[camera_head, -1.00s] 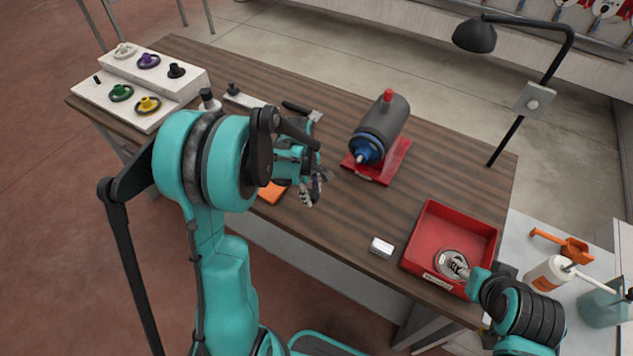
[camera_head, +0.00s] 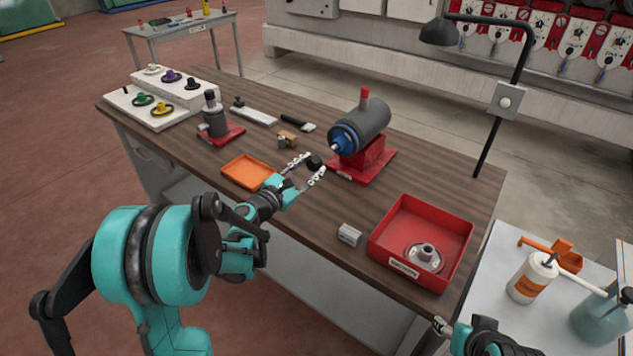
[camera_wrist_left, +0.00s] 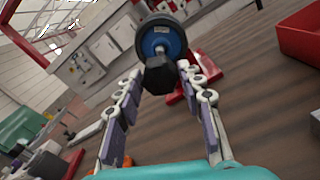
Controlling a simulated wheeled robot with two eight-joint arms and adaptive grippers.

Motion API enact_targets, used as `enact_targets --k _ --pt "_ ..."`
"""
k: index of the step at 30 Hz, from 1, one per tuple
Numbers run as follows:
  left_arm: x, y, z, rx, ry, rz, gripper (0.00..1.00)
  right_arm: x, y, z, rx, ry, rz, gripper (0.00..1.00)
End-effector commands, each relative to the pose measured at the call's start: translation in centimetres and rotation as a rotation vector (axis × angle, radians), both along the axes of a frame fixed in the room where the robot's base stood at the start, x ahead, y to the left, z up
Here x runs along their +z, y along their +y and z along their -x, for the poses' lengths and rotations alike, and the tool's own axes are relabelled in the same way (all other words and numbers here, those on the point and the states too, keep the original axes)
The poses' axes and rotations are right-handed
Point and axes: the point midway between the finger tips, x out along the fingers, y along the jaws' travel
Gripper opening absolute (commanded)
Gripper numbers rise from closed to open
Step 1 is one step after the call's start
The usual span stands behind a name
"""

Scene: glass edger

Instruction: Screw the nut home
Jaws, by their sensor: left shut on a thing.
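My left gripper (camera_head: 308,166) is shut on a black hex nut (camera_head: 314,163) held above the table. In the left wrist view the nut (camera_wrist_left: 158,76) sits between the fingertips (camera_wrist_left: 160,72), in front of the blue hub (camera_wrist_left: 160,42) and its metal shaft. The grey edger motor (camera_head: 368,122) stands on a red base (camera_head: 375,166), its blue hub (camera_head: 340,143) facing the gripper. In the head view the nut is apart from the shaft. My right gripper (camera_head: 441,326) shows only partly at the bottom; its opening is unclear.
A red tray (camera_head: 458,213) holds a flanged metal part (camera_head: 424,256). A small light block (camera_head: 349,234), an orange tray (camera_head: 236,178), a grey-red stand (camera_head: 228,136) and a white knob rack (camera_head: 185,100) are on the table. A black lamp (camera_head: 440,33) rises behind.

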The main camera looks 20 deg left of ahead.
Motion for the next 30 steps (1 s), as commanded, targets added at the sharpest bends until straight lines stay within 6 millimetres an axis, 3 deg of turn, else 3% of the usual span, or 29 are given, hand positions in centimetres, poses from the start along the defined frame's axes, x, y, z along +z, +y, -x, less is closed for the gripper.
enact_targets --k 14,30 --pt "-0.1 -0.1 -0.1 -0.001 0.003 0.002 0.08 -0.2 0.0 0.0 0.0 0.0 0.0 0.52" --pt "-0.1 -1.7 -4.5 -0.002 0.004 0.002 0.08 -0.5 0.0 0.0 0.0 0.0 0.0 0.52"
